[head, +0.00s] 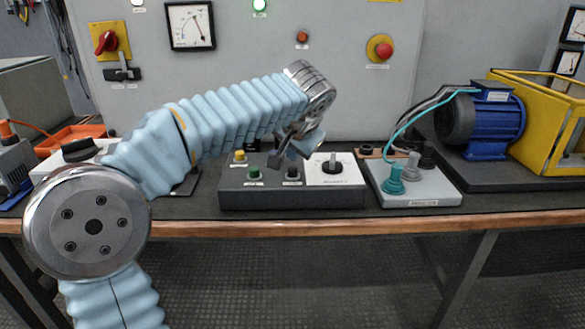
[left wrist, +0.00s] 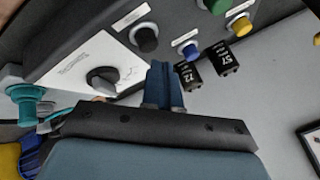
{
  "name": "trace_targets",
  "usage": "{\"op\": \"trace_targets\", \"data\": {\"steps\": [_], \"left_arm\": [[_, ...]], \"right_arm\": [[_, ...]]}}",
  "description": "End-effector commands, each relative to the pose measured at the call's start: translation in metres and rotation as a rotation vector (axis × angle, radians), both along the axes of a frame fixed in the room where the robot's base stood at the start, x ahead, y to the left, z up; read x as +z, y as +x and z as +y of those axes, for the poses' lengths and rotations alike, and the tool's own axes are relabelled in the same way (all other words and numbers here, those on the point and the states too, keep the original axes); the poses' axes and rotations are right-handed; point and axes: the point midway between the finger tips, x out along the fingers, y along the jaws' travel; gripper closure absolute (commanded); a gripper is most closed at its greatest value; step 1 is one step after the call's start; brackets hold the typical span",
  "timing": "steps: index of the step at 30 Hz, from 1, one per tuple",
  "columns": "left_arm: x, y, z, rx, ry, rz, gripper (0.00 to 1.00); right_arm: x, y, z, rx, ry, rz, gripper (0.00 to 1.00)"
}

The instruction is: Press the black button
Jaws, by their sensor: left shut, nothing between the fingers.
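The black button (head: 292,174) is a short round cap on the front right of the grey control box (head: 240,198), beside the white panel with a rotary knob. It also shows in the left wrist view (left wrist: 145,38), just beyond and left of the fingertips. My left gripper (head: 292,154) hangs over the box, close above and behind the button. Its blue fingers are together and empty in the left wrist view (left wrist: 164,72). I cannot tell whether they touch anything. My right gripper is not in view.
A green button (head: 254,174) and a yellow button (head: 239,156) are left of the black one. A blue button (left wrist: 188,48) shows near the fingers in the wrist view. The rotary knob (head: 332,167) is close on the right. A teal-topped terminal unit (head: 430,199) stands further right.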

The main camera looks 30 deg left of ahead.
Motion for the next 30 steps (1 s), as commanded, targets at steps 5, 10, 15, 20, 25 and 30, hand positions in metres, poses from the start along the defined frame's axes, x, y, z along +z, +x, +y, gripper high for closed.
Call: {"op": "trace_targets", "data": {"steps": [5, 10, 15, 20, 25, 30], "left_arm": [[0.0, 0.0, 0.0, 0.0, 0.0, 0.0, 1.0], [0.0, 0.0, 0.0, 0.0, 0.0, 0.0, 1.0], [-0.0024, -0.0001, 0.0, 0.0, 0.0, 0.0, 1.0], [-0.0083, -0.0001, 0.0001, 0.0, 0.0, 0.0, 1.0], [-0.0083, -0.0002, 0.0, 0.0, 0.0, 0.0, 1.0], [-0.0083, -0.0002, 0.0, 0.0, 0.0, 0.0, 1.0]], "right_arm": [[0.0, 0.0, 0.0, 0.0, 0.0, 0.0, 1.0], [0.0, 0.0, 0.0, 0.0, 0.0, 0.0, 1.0], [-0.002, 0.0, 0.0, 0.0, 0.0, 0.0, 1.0], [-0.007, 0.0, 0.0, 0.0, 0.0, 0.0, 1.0], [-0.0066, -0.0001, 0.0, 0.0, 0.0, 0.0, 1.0], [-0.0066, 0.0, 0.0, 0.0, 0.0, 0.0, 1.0]]}}
